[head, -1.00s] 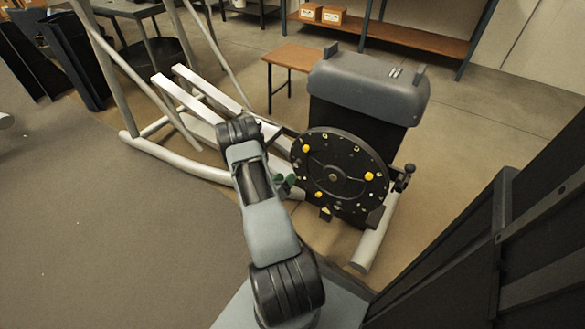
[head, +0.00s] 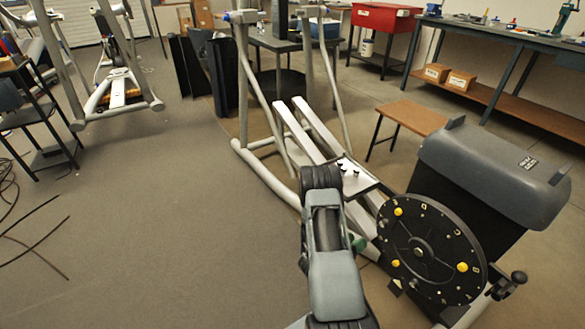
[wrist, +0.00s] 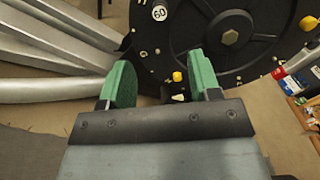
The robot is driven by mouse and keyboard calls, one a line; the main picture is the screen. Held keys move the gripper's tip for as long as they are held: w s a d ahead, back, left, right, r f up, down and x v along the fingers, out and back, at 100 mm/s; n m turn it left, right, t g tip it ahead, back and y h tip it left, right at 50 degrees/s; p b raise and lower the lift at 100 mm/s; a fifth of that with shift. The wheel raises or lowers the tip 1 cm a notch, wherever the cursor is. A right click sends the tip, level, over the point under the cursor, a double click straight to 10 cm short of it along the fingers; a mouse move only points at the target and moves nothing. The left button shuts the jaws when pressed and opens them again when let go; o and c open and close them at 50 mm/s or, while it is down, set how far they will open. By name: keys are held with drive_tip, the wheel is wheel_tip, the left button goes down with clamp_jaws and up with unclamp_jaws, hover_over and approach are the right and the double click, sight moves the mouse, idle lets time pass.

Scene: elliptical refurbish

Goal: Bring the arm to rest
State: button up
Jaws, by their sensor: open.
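My arm reaches forward from the bottom of the head view. My gripper shows in the wrist view (wrist: 162,88), its two green fingers apart with nothing between them. In the head view only a bit of green shows beside the arm, and the fingertips are mostly hidden behind it. An elliptical trainer (head: 485,175) stands ahead, with a black disc (head: 430,245) carrying yellow knobs on its side. In the wrist view the disc (wrist: 225,60) lies just beyond the fingers. I cannot tell whether they touch it.
A small wooden stool (head: 412,115) stands behind the trainer. A workbench (head: 500,40) with boxes on its lower shelf and a red cabinet (head: 383,20) are at the back. A second trainer (head: 120,85) stands at upper left. Cables lie at far left. The grey floor (head: 180,200) at left is open.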

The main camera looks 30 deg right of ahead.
drive_tip(key=a+r+m+g+y+p, duration=0.35)
drive_tip(key=r+m+p, duration=0.3)
drive_tip(key=r, duration=0.75)
drive_tip(key=a+r+m+g+y+p, duration=0.2)
drive_tip(key=r+m+g+p, duration=0.35)
drive_tip(key=r, duration=0.85)
drive_tip(key=a+r+m+t+y+p, duration=0.6)
drive_tip(key=a+r+p, duration=0.3)
drive_tip(key=a+r, duration=0.3)
drive_tip(key=a+r+m+t+y+p, duration=0.6)
drive_tip(key=a+r+p, duration=0.3)
drive_tip(key=a+r, duration=0.4)
wheel_tip(320, 180, up, 6)
drive_tip(key=shift+s+a+f+t+y, duration=0.15)
drive_tip(key=shift+s+a+t+y, duration=0.1)
drive_tip(key=shift+s+t+y, duration=0.15)
drive_tip(key=shift+c, duration=0.3)
drive_tip(key=shift+c, duration=0.8)
drive_tip(key=shift+d, duration=0.2)
drive_tip(key=shift+c, duration=0.3)
